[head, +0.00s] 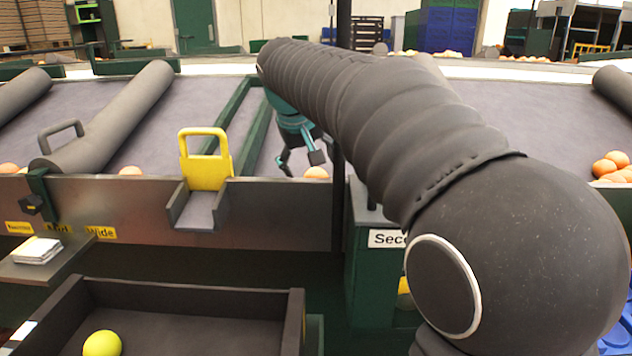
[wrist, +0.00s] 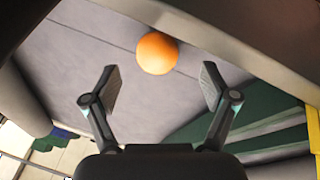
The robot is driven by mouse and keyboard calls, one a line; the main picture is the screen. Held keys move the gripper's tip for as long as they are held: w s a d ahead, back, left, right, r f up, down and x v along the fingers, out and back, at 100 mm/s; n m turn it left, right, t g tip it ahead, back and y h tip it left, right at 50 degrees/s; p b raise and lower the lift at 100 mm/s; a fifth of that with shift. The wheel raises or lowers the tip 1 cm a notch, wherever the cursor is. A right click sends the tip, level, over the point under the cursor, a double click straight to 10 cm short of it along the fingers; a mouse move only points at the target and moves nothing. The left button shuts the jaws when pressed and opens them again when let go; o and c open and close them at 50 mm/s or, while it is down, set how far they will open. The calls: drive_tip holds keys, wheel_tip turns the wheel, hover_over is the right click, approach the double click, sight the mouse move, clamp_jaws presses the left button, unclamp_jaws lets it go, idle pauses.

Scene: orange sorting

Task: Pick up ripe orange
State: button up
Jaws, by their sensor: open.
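An orange fruit (wrist: 157,53) lies on the grey sorting surface in the wrist view, close to the side wall. It sits ahead of my gripper (wrist: 157,85), between the lines of the two open fingers and just beyond their tips. In the head view my gripper (head: 302,163) hangs over the table with its fingers apart, just left of and above an orange (head: 316,173) at the front wall. The lower part of that orange is hidden by the wall. The gripper is empty. My arm covers much of the middle and right of the head view.
More oranges lie along the front wall at left (head: 131,171) and in a cluster at right (head: 612,165). A yellow gate (head: 205,160) with a chute (head: 198,212) stands left of my gripper. Below, a dark tray (head: 190,292) holds a yellow-green ball (head: 102,343). Green dividers cross the table.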

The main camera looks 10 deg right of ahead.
sight(314, 172)
drive_tip(key=x, duration=0.5)
drive_tip(key=shift+w+d, duration=0.15)
drive_tip(key=shift+w, duration=0.05)
drive_tip(key=shift+r, duration=0.1)
drive_tip(key=c, duration=1.3)
